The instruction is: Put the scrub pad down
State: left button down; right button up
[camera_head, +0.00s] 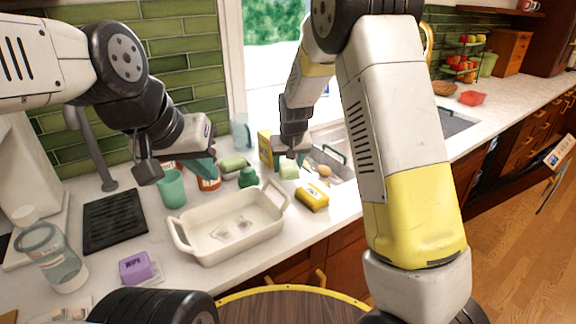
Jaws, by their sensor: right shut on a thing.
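My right gripper (290,158) points down at the back of the counter, near the sink's left edge. It is shut on a small pale green block, which looks like the scrub pad (289,171). I cannot tell whether the pad touches the counter. My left gripper (203,168) is over the back of the counter, above a brown-orange jar (208,183). Its teal fingers are seen from the side, so their opening is unclear.
A white baking dish (203,254) stands in front, with a yellow pack (312,198) to its right. A teal cup (171,188), a green sponge-like block (233,163) and a dark green bottle (248,178) stand behind. The sink (343,172) lies right.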

jog(key=shift+f, duration=1.6)
jog(key=o, duration=1.2)
jog(key=shift+f, duration=0.15)
jog(key=s+d+r+y, duration=0.1)
jog(key=s+d+r, duration=0.2)
jog(key=s+r, duration=0.45)
jog(key=s+d+r, duration=0.4)
jog(key=r, duration=0.6)
jog(key=s+d+r, duration=0.2)
jog(key=s+d, duration=0.1)
jog(key=s, duration=0.7)
jog(key=s+d+r+m+t, duration=0.1)
jog(key=s+d+r, duration=0.2)
jog(key=s, duration=0.7)
jog(key=shift+s+d+m+t, duration=0.3)
jog(key=shift+s+d, duration=0.05)
jog(key=shift+d, duration=0.25)
